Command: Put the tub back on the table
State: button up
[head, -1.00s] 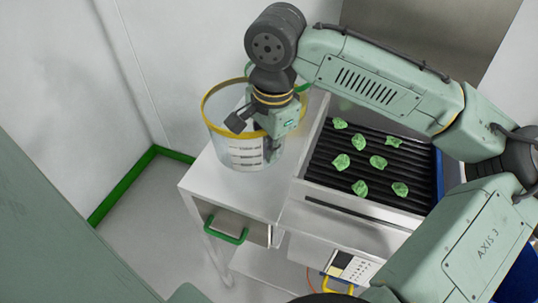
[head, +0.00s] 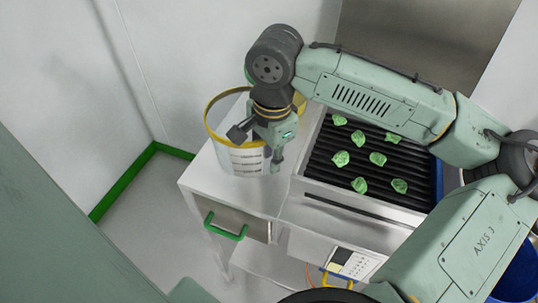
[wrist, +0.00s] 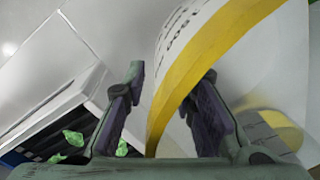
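The tub (head: 236,158) is a clear bucket with a yellow rim and a printed scale on its side. It appears to stand on the left part of the white table (head: 205,178); its base is partly hard to make out. My gripper (head: 275,166) is at the tub's right side, over its rim. In the wrist view the tub's yellow rim (wrist: 196,72) runs between the two fingers of my gripper (wrist: 172,78). The fingers are spread, with a visible gap between the left finger and the rim.
Right of the tub is a black ribbed tray (head: 325,155) with several green lumps (head: 377,159). A drawer with a green handle (head: 226,229) is in the table's front. A control panel (head: 352,263) is lower right. The wall is close behind the tub.

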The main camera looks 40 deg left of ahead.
jog(key=shift+r, duration=0.15)
notch_tip(320, 180, up, 12)
jog(key=b, duration=0.1)
jog(key=shift+s+d, duration=0.15)
jog(key=shift+d, duration=0.2)
